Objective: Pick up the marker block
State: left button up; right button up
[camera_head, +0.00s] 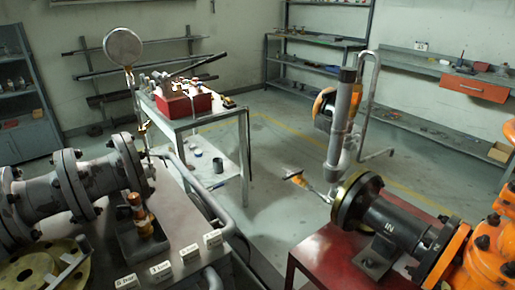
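No block in view can be surely told as the marker block. A small copper-coloured upright piece (145,224) stands on a dark base (143,246) on the grey bench at the lower left. Four-sided white tags with dark lettering line the bench's right edge; one white tag (213,239) is at the far end and another (127,281) at the near end. Their lettering is too small to read surely. Neither of my grippers shows in the head view.
A grey flanged pipe (98,177) and a yellowish flange (35,268) crowd the bench's left. A dark pipe (400,224) joins an orange valve body (485,250) above a red stand (312,250). A table (205,117) holds a red box (183,104). Floor shows between the benches.

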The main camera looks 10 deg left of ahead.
aim_at(189, 254)
jog(key=u, duration=1.1)
